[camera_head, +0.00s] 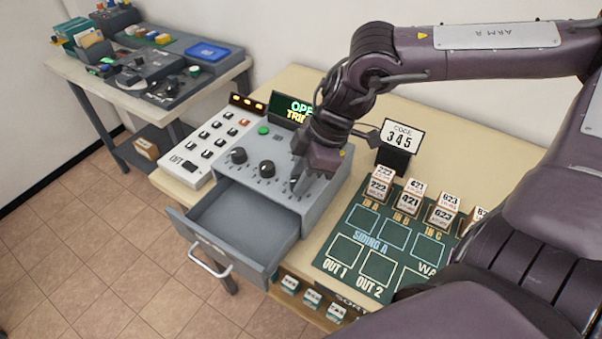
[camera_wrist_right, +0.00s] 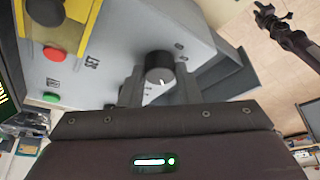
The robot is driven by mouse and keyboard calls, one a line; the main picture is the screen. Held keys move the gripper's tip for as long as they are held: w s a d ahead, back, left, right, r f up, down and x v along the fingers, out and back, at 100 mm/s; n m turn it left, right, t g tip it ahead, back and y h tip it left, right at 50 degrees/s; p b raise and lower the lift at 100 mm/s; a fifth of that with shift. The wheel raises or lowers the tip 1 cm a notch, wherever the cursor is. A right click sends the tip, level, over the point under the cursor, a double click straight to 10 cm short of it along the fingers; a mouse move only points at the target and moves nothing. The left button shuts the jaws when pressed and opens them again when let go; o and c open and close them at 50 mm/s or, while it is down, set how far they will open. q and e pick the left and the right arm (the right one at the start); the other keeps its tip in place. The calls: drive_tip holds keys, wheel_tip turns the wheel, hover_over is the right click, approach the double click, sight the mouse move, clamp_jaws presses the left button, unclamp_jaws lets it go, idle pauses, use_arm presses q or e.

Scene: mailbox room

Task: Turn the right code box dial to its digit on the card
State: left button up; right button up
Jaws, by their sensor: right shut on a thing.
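The grey code box (camera_head: 255,200) stands on the wooden table with its drawer (camera_head: 235,225) pulled open and empty. Its left dial (camera_head: 238,156) and middle dial (camera_head: 267,168) show as black knobs. My right gripper (camera_head: 299,184) is down at the right dial and hides most of it in the head view. In the right wrist view, the right dial (camera_wrist_right: 160,68) is a black knob with a white mark, between the two fingers of my right gripper (camera_wrist_right: 160,88).
A white button panel (camera_head: 212,140) adjoins the box on the left. A green board (camera_head: 365,235) with numbered blocks (camera_head: 410,202) lies to the right, close to my arm.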

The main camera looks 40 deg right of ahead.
drive_tip(key=shift+w+f+n+g+b, duration=0.15)
drive_tip(key=shift+n+g+b, duration=0.25)
drive_tip(key=shift+n+b, duration=0.5)
drive_tip(key=n+b, duration=0.1)
drive_tip(key=n, duration=0.1)
drive_tip(key=shift+d+n+g, duration=0.1)
drive_tip(key=shift+n+g, duration=0.3)
drive_tip(key=n+g+b, duration=0.1)
drive_tip(key=n+g, duration=0.1)
drive_tip(key=n, duration=0.2)
drive_tip(key=shift+w+n+b, duration=0.1)
drive_tip(key=shift+n+b, duration=0.2)
drive_tip(key=shift+b, duration=0.05)
drive_tip(key=n, duration=0.2)
drive_tip(key=shift+w+n+g, duration=0.1)
drive_tip(key=shift+n+g, duration=0.2)
drive_tip(key=shift+g, duration=0.1)
drive_tip(key=shift+n+g+h, duration=0.5)
drive_tip(key=shift+n+h, duration=0.1)
drive_tip(key=shift+n, duration=1.3)
drive_tip(key=shift+a, duration=0.2)
